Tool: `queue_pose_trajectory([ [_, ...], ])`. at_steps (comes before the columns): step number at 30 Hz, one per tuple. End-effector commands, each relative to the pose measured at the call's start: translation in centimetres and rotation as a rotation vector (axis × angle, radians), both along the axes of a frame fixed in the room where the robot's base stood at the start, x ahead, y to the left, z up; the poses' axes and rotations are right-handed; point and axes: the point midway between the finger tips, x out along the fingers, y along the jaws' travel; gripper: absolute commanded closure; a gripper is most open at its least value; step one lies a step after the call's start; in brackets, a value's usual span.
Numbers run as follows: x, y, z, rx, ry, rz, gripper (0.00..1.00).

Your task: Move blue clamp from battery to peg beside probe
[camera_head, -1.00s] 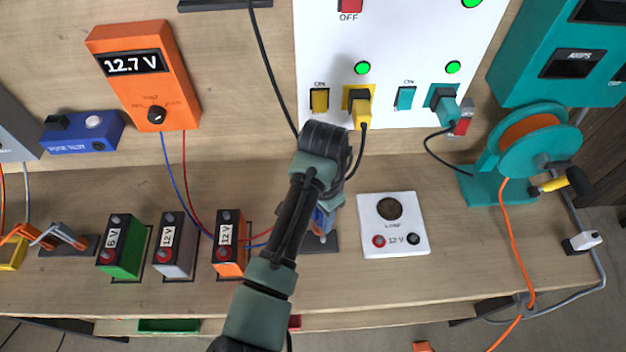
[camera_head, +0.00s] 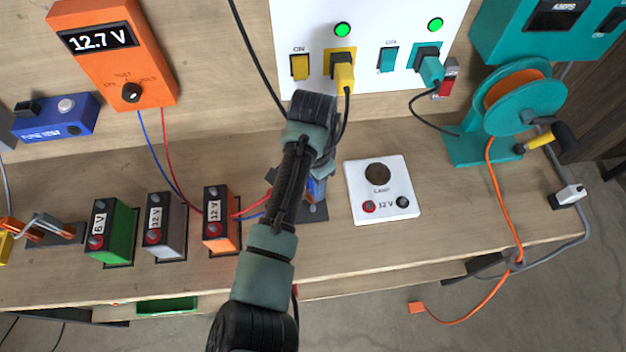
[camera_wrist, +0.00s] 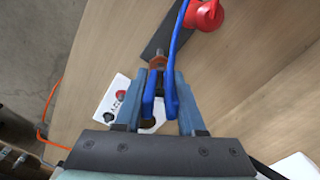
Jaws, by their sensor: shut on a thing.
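My gripper (camera_wrist: 162,105) is shut on the blue clamp (camera_wrist: 149,92), which has a blue lead running up out of the wrist view. The clamp's front end is at an upright peg (camera_wrist: 159,58) on a dark plate (camera_wrist: 163,38); I cannot tell whether it touches. A red probe or clamp (camera_wrist: 205,14) lies just beyond. In the head view my arm covers most of the gripper; a bit of blue (camera_head: 315,190) and the dark plate (camera_head: 313,213) show beside it. The orange 12 V battery (camera_head: 220,222) stands left of the arm, with red and blue leads passing near it.
The white lamp box (camera_head: 383,188) is right of my arm. Grey (camera_head: 165,225) and green (camera_head: 110,230) batteries stand to the left. The orange meter (camera_head: 115,60), switch panel (camera_head: 365,30) and teal cable reel (camera_head: 515,100) stand behind. The bench front right of my arm is clear.

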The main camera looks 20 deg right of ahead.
Motion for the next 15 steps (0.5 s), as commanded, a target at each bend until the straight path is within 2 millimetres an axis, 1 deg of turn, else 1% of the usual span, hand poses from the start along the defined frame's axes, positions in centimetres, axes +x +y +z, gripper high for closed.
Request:
queue_pose_trajectory([
  [1,0.0,0.0,-0.9,0.0,0.001,0.0,1.0],
  [6,0.0,0.0,-2.6,0.002,0.001,-0.001,1.0],
  [10,0.0,0.0,-3.4,0.001,0.0,-0.002,1.0],
  [15,0.0,0.0,-3.7,0.0,0.0,-0.001,1.0],
])
